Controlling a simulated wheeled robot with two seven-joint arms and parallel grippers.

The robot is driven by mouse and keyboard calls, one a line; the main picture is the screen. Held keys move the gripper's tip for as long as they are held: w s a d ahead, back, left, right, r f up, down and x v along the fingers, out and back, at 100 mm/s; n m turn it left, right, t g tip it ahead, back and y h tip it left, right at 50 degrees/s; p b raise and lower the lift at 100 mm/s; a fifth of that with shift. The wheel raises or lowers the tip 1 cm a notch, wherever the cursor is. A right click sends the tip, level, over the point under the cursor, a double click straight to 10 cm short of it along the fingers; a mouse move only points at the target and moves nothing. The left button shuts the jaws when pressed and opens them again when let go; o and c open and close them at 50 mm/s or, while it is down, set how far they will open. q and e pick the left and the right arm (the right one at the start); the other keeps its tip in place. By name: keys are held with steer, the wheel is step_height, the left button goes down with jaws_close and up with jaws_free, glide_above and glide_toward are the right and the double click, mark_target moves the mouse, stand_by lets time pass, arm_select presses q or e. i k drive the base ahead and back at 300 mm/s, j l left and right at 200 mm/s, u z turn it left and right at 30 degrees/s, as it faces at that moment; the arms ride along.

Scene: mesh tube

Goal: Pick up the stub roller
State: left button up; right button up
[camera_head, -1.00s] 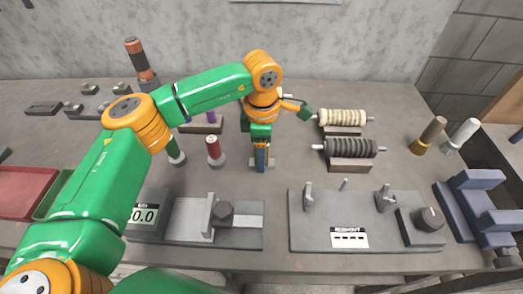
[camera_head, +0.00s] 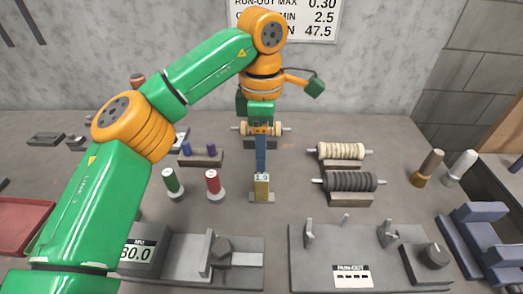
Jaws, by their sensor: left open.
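A short tan roller (camera_head: 278,129) with thin shaft ends lies on a dark block at the back middle. It looks like the stub roller, though no label shows this. My left gripper (camera_head: 260,123) is open and points down at the roller's middle. Its fingertips overlap the roller in the picture; I cannot tell whether they touch it. The gripper and an upright blue piece (camera_head: 261,155) in front hide the roller's middle. My right gripper is out of view.
A cream ribbed roller (camera_head: 340,151) and a dark ribbed roller (camera_head: 350,181) rest on blocks to the right. Red (camera_head: 213,182) and green (camera_head: 171,181) upright pieces stand left. Grey fixtures (camera_head: 338,275) line the front. A brass-coloured block (camera_head: 262,187) stands below the blue piece.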

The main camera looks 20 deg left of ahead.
mark_target(368, 182)
steer(key=k, duration=1.5)
